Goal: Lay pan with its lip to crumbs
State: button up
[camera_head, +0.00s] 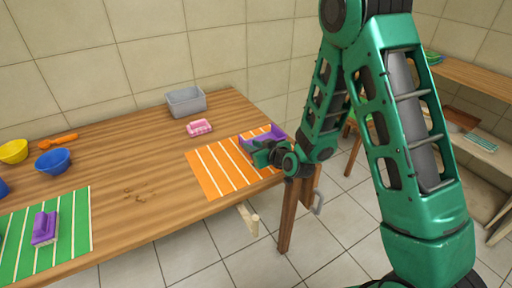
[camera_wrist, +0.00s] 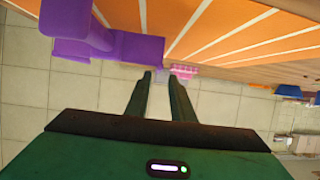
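The purple pan (camera_head: 273,133) lies on the orange striped mat (camera_head: 215,170) at the right end of the table. In the wrist view, the pan (camera_wrist: 80,20) is at the upper left, close to my fingertips. My gripper (camera_head: 262,155) is beside the pan's near side, low over the mat. In the wrist view, my gripper's two fingers (camera_wrist: 161,76) are apart with nothing seen between them. Whether a finger touches the pan cannot be told. The crumbs (camera_head: 136,193) are a small brown patch on bare wood, left of the orange mat.
A purple brush (camera_head: 44,228) lies on a green striped mat (camera_head: 76,215) at the left. A grey bin (camera_head: 186,101) and a pink sponge-like block (camera_head: 199,127) are toward the back. Blue (camera_head: 53,161) and yellow (camera_head: 13,151) bowls stand left. Wood around the crumbs is clear.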

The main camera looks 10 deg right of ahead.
jog(key=shift+v, duration=0.85)
jog(key=s+d+r+m+g+h, duration=0.2)
jog(key=s+d+r+g+h, duration=0.3)
jog(key=d, duration=0.7)
jog(key=s+d+r+m+g, duration=0.1)
jog(key=s+d+r+m, duration=0.1)
jog(key=s+d, duration=0.7)
jog(key=s+d+r+m+g, duration=0.2)
jog(key=s+d, duration=0.1)
jog(key=s, duration=0.6)
jog(key=s+d+r+m+g, duration=0.2)
jog(key=s+d+m, duration=0.1)
jog(key=s, duration=0.6)
jog(key=s+d+r+m+g, duration=0.2)
jog(key=s+d, duration=0.3)
jog(key=s, duration=0.4)
jog(key=shift+s+d+r+m, duration=0.2)
jog(key=shift+s+r+m, duration=0.15)
jog(key=shift+r, duration=0.25)
jog(key=shift+w+f, duration=0.25)
jog(key=shift+w, duration=0.4)
